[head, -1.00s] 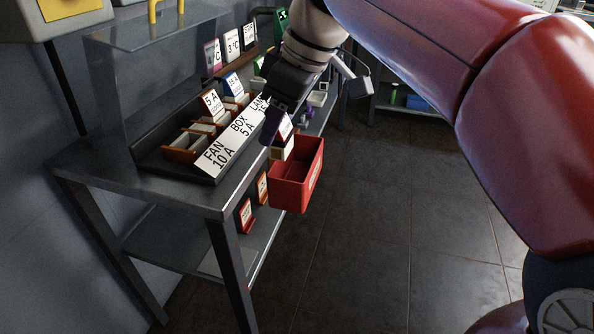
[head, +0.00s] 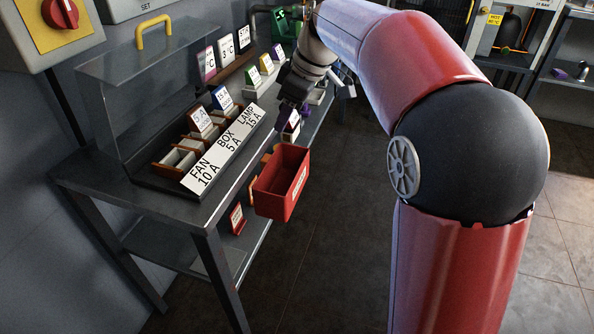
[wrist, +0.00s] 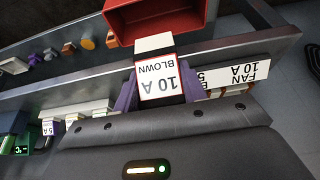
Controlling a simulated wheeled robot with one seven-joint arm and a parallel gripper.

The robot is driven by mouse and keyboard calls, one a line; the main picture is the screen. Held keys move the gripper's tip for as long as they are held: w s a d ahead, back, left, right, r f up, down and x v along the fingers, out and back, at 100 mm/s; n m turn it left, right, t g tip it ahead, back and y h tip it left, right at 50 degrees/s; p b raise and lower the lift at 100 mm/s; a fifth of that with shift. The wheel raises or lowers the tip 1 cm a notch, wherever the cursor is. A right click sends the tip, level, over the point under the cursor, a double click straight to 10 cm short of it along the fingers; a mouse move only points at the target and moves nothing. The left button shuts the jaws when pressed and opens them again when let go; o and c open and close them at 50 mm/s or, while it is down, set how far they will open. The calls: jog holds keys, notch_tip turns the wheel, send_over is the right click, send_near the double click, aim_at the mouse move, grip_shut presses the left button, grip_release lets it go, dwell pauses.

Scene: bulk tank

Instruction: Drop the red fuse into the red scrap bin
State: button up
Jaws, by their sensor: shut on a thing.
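The red fuse shows in the wrist view as a white block with a red-edged label reading 10 A BLOWN (wrist: 157,80). My gripper (wrist: 159,93) is shut on it with purple fingers on both sides. In the head view my gripper (head: 288,112) holds the fuse (head: 291,129) just beyond the bin's far edge, at the bench front. The red scrap bin (head: 274,204) hangs at the bench's front edge, open at the top; its inside looks empty where visible. In the wrist view the bin (wrist: 155,18) is just above the fuse; the height between them is unclear.
The bench (head: 120,192) carries a tray of labelled slots, with a strip (head: 222,150) reading FAN, BOX and LAMP. Several tagged fuses stand behind it. A clear cover with a yellow handle (head: 154,31) stands at the left. A lower shelf holds a red-labelled item (head: 237,219). Floor at right is clear.

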aim_at(288, 136)
jog(key=shift+f+b, duration=2.15)
jog(key=shift+f, duration=0.95)
jog(key=o, duration=1.1)
jog(key=shift+c, duration=0.2)
jog(key=shift+r, duration=0.15)
jog(key=p+v, duration=0.1)
jog(key=v, duration=0.6)
jog(key=shift+w, duration=0.15)
jog(key=shift+d+r, duration=0.15)
jog(key=shift+r, duration=0.1)
